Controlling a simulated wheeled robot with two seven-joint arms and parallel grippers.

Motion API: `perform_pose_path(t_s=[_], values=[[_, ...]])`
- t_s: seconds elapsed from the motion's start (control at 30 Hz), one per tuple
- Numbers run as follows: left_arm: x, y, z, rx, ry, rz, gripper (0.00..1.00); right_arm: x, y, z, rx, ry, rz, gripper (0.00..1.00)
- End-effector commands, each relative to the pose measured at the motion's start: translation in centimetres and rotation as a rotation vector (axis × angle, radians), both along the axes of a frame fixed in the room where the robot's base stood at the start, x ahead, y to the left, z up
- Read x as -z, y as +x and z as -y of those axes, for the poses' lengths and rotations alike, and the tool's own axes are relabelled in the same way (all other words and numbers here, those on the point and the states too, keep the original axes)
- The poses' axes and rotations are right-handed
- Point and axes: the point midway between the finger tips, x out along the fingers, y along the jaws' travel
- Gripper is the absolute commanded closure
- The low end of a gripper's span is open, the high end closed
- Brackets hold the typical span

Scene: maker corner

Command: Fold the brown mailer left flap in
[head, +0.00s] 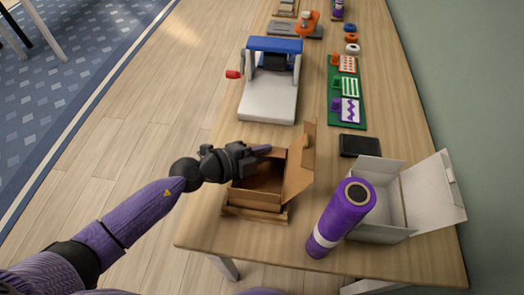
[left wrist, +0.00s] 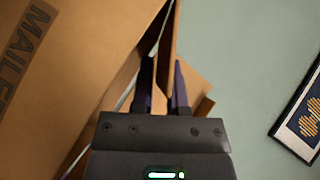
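The brown mailer (head: 262,199) is an open cardboard box near the front of the table. A tall brown panel (head: 300,167) stands up at its right, and a low flap (head: 254,214) sticks out at the front. My left gripper (head: 262,150) is at the box's back left edge. In the left wrist view, its two purple fingers (left wrist: 164,82) are apart, with brown cardboard showing between and behind them; contact is unclear. The printed mailer panel (left wrist: 70,60) fills the left of that view. Which panel is the left flap is partly hidden by my gripper. My right gripper is not in view.
A purple roll (head: 342,215) stands right of the mailer, before an open white box (head: 383,227). A dark flat block (head: 360,146) lies behind them. A white and blue machine (head: 268,98) with a red handle and a green board (head: 333,118) stand farther back.

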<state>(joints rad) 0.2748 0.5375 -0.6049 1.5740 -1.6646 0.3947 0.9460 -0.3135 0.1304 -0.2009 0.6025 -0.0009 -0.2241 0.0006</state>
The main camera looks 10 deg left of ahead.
Motion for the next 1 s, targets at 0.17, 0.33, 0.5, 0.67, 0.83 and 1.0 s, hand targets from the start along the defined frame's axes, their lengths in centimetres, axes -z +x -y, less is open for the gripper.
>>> perform_pose_path(t_s=[0.17,0.33,0.5,0.67,0.83,1.0], values=[[0.0,0.0,0.0,0.0,0.0,0.0,0.61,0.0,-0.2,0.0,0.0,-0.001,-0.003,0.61],[0.0,0.0,0.0,0.0,0.0,0.0,0.61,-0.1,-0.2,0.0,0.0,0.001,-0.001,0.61],[-0.8,-1.1,-1.3,0.0,0.002,-0.001,0.61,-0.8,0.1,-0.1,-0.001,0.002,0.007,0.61],[-2.0,-3.2,-3.7,0.0,0.003,-0.001,0.61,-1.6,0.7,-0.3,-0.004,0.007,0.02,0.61],[-2.8,-5.2,-5.9,0.0,0.002,-0.003,0.61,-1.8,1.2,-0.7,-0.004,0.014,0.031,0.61],[-3.4,-6.1,-6.9,0.0,0.0,-0.001,0.61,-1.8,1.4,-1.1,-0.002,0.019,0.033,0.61]])
